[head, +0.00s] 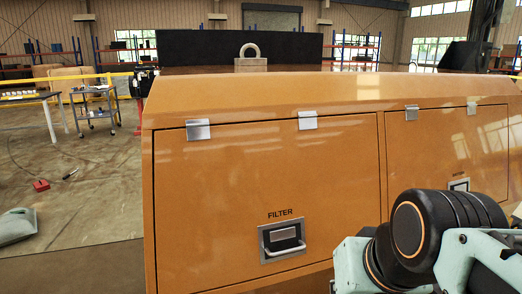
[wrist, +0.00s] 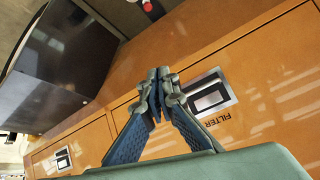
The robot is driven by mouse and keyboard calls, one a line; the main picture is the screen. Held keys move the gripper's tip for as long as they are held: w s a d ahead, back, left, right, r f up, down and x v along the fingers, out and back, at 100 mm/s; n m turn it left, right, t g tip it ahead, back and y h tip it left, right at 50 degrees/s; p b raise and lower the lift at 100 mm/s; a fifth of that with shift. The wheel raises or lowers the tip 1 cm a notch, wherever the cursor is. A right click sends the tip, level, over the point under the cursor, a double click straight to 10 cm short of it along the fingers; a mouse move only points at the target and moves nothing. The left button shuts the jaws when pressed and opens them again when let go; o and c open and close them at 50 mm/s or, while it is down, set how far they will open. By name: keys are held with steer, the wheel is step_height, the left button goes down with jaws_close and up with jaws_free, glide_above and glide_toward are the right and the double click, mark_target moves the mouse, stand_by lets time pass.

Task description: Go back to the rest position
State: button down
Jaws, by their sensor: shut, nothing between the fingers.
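My gripper (wrist: 158,98) shows in the wrist view with its blue fingertips together and nothing between them. It hangs in front of the orange cabinet, near the FILTER latch (wrist: 209,96), and I cannot tell whether it touches the panel. In the head view my arm fills the lower right, and the gripper itself is out of that frame. The FILTER door (head: 270,180) is closed, with its silver latch (head: 282,241) at the lower middle. A second closed door (head: 440,150) is to the right, its latch (head: 459,185) partly behind my arm.
The orange cabinet (head: 330,90) takes up most of the head view. A red object (head: 41,185) lies on the otherwise mostly open floor. A dark box (wrist: 65,70) shows at left in the wrist view.

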step_height(320, 180, up, 25)
steer(key=s+p, duration=0.2)
steer(key=p, duration=2.5)
steer(key=shift+n+g+h, duration=0.3)
steer(key=shift+a+r, duration=0.1)
